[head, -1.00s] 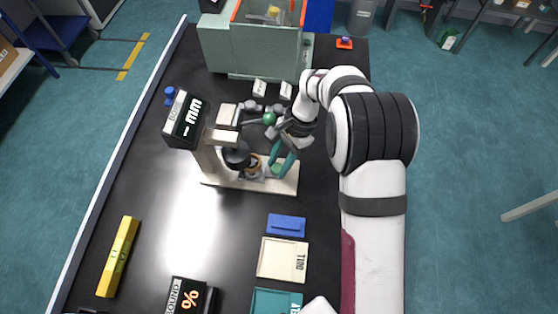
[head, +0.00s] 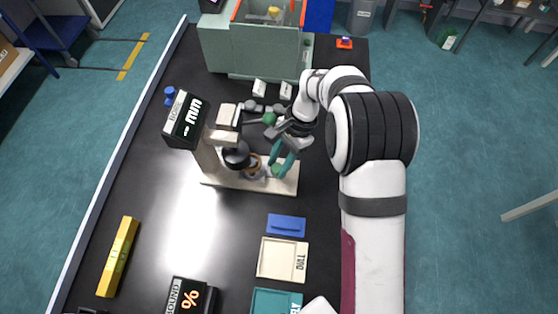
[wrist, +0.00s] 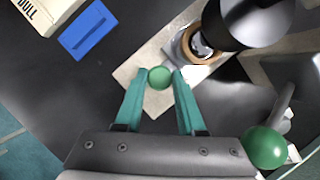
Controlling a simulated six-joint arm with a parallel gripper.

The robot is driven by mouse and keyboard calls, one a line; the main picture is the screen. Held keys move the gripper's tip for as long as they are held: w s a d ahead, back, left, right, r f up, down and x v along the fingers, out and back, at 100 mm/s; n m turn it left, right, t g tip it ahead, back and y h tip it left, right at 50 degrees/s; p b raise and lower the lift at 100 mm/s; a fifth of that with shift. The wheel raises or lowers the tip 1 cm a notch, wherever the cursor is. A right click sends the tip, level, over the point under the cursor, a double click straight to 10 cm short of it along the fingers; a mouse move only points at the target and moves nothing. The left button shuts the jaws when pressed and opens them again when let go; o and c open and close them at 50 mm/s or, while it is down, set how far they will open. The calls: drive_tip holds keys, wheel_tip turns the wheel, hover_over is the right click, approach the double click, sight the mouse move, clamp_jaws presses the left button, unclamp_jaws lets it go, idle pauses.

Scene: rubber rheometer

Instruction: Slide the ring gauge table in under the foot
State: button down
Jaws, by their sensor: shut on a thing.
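The ring gauge table (wrist: 180,58) shows in the wrist view as a light plate on the cream base, carrying a copper-coloured ring (wrist: 183,46) with a pale centre. A green knob (wrist: 159,77) is at its near end. My gripper (wrist: 160,78) is shut on this knob, one teal finger on each side. The dark round foot (wrist: 238,22) overhangs the far side of the ring, hiding part of it; the gap between them cannot be judged. In the head view the ring (head: 255,166) shows just right of the foot (head: 236,157), partly hidden.
The gauge has a display head (head: 184,119) on its column, above the cream base (head: 286,182). A separate green ball (wrist: 265,147) sits close beside my gripper. A blue block (head: 286,225) and a cream tray (head: 262,262) lie nearer the front.

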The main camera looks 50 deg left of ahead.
sight(264, 169)
drive_tip(key=shift+s+a, duration=1.4)
drive_tip(key=c, duration=0.5)
unclamp_jaws()
drive_tip(key=v, duration=1.6)
drive_tip(key=shift+f, duration=0.1)
